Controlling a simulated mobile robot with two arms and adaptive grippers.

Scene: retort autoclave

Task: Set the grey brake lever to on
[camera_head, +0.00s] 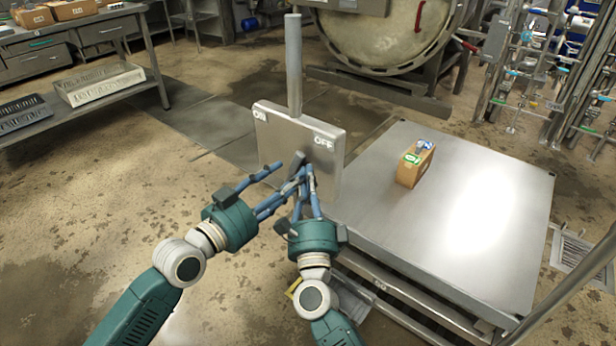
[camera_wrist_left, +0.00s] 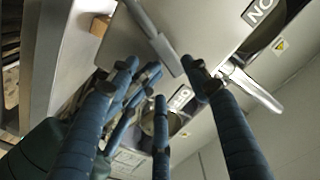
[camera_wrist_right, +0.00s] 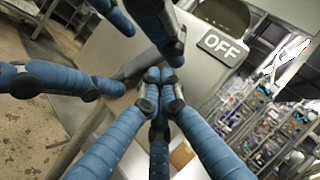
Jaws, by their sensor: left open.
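The grey brake lever (camera_head: 296,163) is a short bar with a block end in front of the metal brake box (camera_head: 275,125). The box has an ON label (camera_head: 260,115) at left and an OFF label (camera_head: 323,143) at right. The lever stands between them, partly hidden by fingers; its exact setting is unclear. It also shows in the left wrist view (camera_wrist_left: 157,40). My left gripper (camera_head: 275,183) is open, its blue fingers spread around the lever's end without clear contact. My right gripper (camera_head: 305,182) has its fingertips together beside the lever, below OFF; no held object shows.
A steel platform (camera_head: 470,205) carrying a small cardboard box (camera_head: 415,165) lies right of the brake box. A grey post (camera_head: 293,65) rises behind the brake box. A round vessel door (camera_head: 385,35) stands at the back. Floor at left is clear.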

